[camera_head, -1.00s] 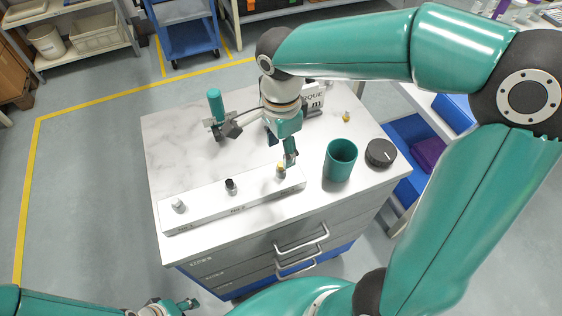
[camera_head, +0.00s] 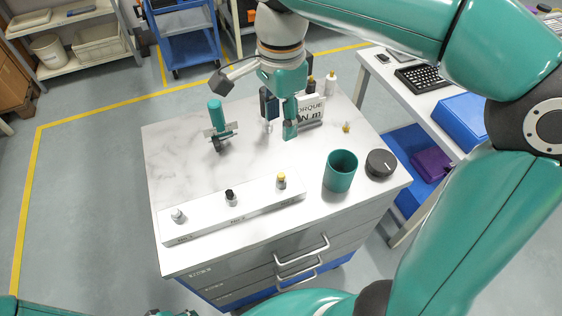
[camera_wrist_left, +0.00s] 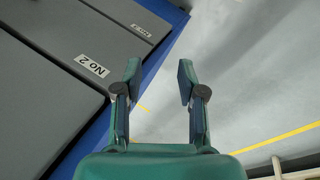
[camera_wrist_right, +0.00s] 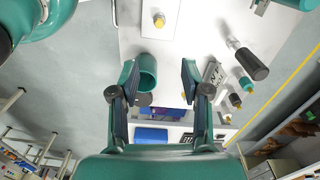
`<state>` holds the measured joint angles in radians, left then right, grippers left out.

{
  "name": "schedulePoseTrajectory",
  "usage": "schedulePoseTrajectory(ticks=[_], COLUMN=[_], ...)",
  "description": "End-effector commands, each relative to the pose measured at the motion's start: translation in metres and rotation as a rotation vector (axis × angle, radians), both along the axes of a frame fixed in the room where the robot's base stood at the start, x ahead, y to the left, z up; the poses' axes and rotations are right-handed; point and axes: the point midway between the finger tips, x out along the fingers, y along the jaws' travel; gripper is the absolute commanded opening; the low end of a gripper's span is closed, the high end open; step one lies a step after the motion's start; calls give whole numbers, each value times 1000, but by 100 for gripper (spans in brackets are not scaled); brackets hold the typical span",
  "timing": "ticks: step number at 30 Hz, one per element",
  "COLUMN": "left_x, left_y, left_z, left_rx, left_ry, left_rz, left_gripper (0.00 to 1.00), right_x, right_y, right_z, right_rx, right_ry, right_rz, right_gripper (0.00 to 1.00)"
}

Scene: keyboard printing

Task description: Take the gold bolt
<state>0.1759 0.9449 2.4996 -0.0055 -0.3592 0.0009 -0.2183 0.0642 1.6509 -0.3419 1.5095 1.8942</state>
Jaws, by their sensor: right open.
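A gold-topped bolt (camera_head: 281,181) stands upright at the right end of the white labelled rail (camera_head: 256,201). It also shows in the right wrist view (camera_wrist_right: 159,20), near the top edge. A small gold piece (camera_head: 346,128) sits on the table top farther right; I cannot tell whether it is another bolt. My right gripper (camera_head: 280,118) is open and empty over the back of the table, beyond the rail and apart from the bolt. Its fingers are spread in its own wrist view (camera_wrist_right: 158,82). My left gripper (camera_wrist_left: 157,74) is open and empty beside the drawers.
A black-topped bolt (camera_head: 230,197) and a silver bolt (camera_head: 178,215) share the rail. A teal cup (camera_head: 340,172) and a black dial (camera_head: 380,163) stand at right. The marble table's left middle is clear.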

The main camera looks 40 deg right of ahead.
Motion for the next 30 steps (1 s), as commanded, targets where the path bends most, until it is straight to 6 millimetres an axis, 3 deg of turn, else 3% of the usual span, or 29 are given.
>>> schedulePoseTrajectory(ticks=[5, 15, 20, 23, 30], left_x=[0, 0, 0, 0, 0], left_y=[0, 0, 0, 0, 0], left_z=[0, 11, 27, 41, 41], left_rx=[0, 0, 0, 0, 0], left_ry=[0, 0, 0, 0, 0], left_rz=[0, 0, 0, 0, 0], left_gripper=[40, 40, 40, 40, 40], right_x=[3, 8, 7, 3, 3], right_y=[1, 5, 4, 1, -1], right_z=[2, -5, -3, 2, -11], right_rx=[2, -11, -13, -1, 2], right_ry=[-12, -32, -23, -3, 2], right_rz=[206, 1067, 1381, 1417, 1408], right_gripper=[47, 47, 47, 47, 47])
